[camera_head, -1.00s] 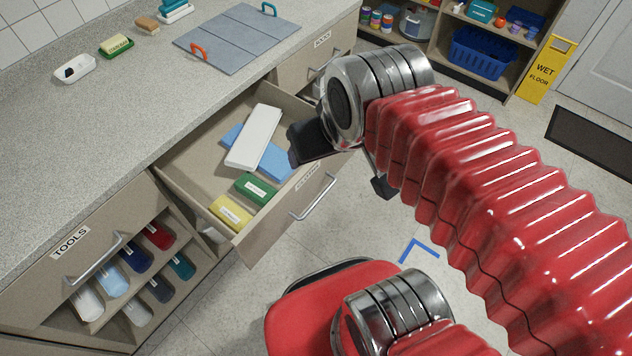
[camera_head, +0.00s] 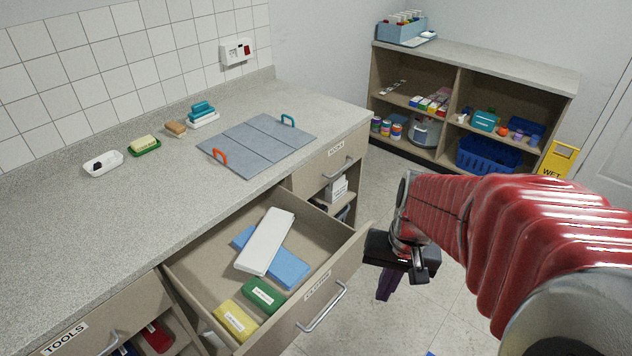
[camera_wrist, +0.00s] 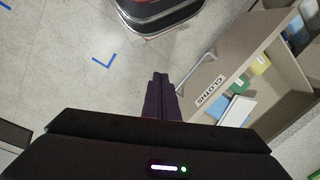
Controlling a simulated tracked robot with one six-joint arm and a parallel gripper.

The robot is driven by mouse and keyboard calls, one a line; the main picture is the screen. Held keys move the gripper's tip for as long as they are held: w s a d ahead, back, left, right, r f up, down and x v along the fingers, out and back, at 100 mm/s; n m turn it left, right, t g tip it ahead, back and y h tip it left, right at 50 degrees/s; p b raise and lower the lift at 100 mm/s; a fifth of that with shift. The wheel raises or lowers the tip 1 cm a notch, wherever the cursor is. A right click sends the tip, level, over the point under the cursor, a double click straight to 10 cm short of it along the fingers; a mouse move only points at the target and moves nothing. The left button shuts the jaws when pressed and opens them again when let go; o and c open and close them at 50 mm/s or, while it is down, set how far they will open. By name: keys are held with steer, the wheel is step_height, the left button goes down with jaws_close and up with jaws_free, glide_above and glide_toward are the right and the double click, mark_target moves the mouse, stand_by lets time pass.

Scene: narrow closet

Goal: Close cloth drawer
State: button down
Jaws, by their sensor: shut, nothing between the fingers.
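The cloth drawer (camera_head: 310,315) is pulled well out from under the counter. Its front carries a CLOTHS label and a metal bar handle (camera_head: 322,308). Inside lie a blue cloth (camera_head: 285,268), a white flat item (camera_head: 265,240) across it, a green cloth (camera_head: 263,294) and a yellow cloth (camera_head: 235,320). My gripper (camera_head: 386,284) is outside the drawer, to the right of its front in the head view. In the wrist view its fingers (camera_wrist: 160,92) are together and empty, apart from the handle (camera_wrist: 196,72). The drawer front (camera_wrist: 225,88) shows there too.
A BOOKS drawer and a TOOLS drawer flank the open one. Shelves (camera_head: 455,130) stand at the back, with a yellow wet-floor sign (camera_head: 558,160) beside them. Floor in front is clear.

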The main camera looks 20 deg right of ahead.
steer(key=s+d+f+m+t+y, duration=0.1)
steer(key=d+f+m+t+y, duration=0.15)
steer(key=f+m+y, duration=0.45)
steer(key=d+f+m+t+y, duration=0.2)
steer(key=d+f+m+y, duration=0.15)
steer(key=f+m, duration=0.55)
steer(key=w+d+f+m+t+h, duration=0.2)
steer(key=w+d+m+t, duration=0.5)
steer(key=t, duration=0.3)
steer(key=shift+d+m+t+h, duration=0.3)
steer(key=shift+d+t+h, duration=0.05)
steer(key=shift+d, duration=0.55)
